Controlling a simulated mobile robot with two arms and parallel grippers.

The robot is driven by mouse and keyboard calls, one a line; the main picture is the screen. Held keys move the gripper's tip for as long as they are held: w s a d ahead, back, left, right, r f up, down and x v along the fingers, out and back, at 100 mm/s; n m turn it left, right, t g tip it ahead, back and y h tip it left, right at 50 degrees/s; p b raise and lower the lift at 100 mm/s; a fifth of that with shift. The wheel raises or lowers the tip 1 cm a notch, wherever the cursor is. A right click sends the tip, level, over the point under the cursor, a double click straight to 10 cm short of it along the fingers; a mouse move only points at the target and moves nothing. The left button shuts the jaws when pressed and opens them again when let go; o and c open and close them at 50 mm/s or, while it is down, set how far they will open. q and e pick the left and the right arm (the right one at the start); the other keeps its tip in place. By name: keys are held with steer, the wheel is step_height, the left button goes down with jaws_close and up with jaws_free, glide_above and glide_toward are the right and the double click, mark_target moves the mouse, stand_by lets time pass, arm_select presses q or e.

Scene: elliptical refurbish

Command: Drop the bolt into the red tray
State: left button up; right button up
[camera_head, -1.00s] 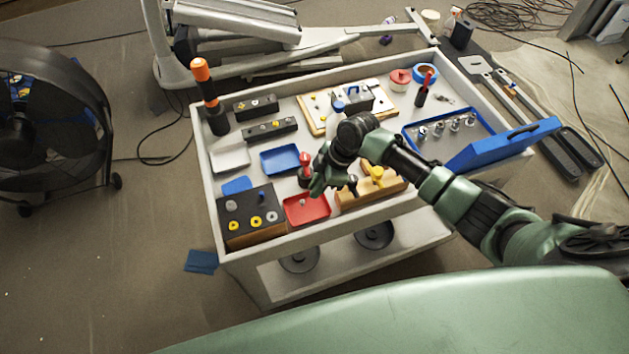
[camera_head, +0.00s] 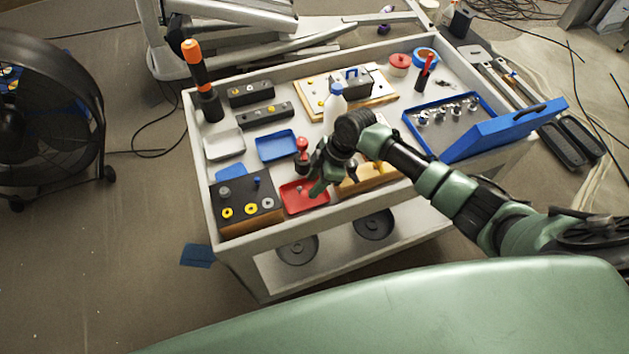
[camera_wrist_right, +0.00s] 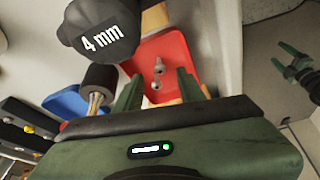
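The red tray (camera_head: 300,204) sits at the front of the cart. It also shows in the right wrist view (camera_wrist_right: 180,48). My right gripper (camera_head: 316,190) is over its right part. In the right wrist view, the right gripper's green fingers (camera_wrist_right: 160,90) are apart. Two small grey metal pieces that look like bolts, an upper one (camera_wrist_right: 158,65) and a lower one (camera_wrist_right: 156,85), appear between the fingers against the red tray, with neither finger touching them. My left gripper (camera_wrist_right: 292,62) shows small at the right edge of the wrist view, its fingers spread, away from the cart.
A dark block with yellow rings (camera_head: 232,190) stands left of the red tray, a wooden block (camera_head: 375,175) right of it. A red-topped screwdriver (camera_head: 302,146) stands behind. A black piece marked "4 mm" (camera_wrist_right: 100,40) is close in the wrist view. A blue tray (camera_head: 277,146) lies farther back.

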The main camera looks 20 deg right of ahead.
steer(key=shift+r, duration=0.1)
steer(key=shift+d+r, duration=0.2)
steer(key=shift+r, duration=0.15)
steer(key=b+v, duration=0.1)
steer(key=v, duration=0.5)
steer(key=shift+d+r+b, duration=0.2)
steer(key=shift+r+b, duration=0.1)
steer(key=shift+r, duration=0.05)
steer(key=shift+s, duration=0.1)
